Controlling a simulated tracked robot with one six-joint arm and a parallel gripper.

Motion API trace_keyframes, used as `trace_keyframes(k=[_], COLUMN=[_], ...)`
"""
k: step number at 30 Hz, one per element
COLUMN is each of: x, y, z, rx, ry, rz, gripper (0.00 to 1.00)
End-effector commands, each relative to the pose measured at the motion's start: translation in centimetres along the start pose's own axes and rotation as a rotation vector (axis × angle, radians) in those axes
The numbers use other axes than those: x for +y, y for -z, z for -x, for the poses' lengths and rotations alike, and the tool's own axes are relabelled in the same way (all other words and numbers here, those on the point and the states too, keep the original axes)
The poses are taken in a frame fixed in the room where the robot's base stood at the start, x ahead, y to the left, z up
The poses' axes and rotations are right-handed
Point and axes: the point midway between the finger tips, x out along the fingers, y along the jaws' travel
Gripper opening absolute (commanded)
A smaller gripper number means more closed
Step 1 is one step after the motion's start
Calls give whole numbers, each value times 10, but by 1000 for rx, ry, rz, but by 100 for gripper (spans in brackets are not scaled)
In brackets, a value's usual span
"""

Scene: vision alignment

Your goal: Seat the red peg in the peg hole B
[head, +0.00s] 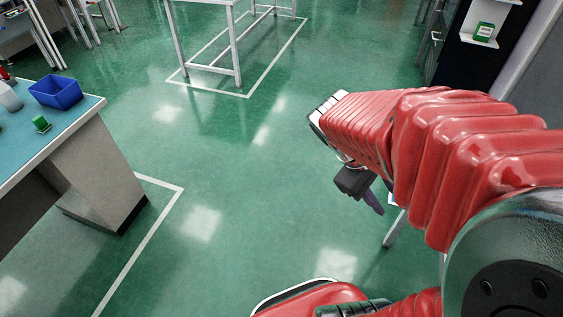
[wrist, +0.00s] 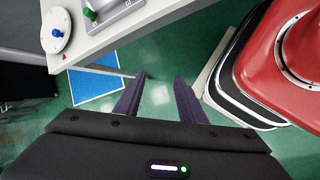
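My gripper (head: 372,207) hangs below my red-sleeved arm at the right of the head view, over the floor. In the wrist view its two dark fingers (wrist: 160,77) are apart, with only green floor between them. I cannot make out the red peg for certain. A small red thing (head: 4,73) is cut off at the left edge of the head view, on the blue-topped bench, far from my gripper. A grey metal fixture (wrist: 112,14) with a green peg (wrist: 90,14) is at the top of the wrist view. No hole labelled B is readable.
A blue-topped bench (head: 75,112) at left holds a blue bin (head: 56,92) and a green object (head: 41,124). A white-legged table (head: 206,72) stands farther back. The middle floor is clear.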

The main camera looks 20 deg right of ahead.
Motion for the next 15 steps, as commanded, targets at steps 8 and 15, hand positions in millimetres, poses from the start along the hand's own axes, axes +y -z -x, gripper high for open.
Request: trace_keyframes(k=[8,15], x=[-47,-89], y=[36,57], z=[66,130], rx=[322,591], ry=[94,236], rz=[-200,-342], gripper=[36,36])
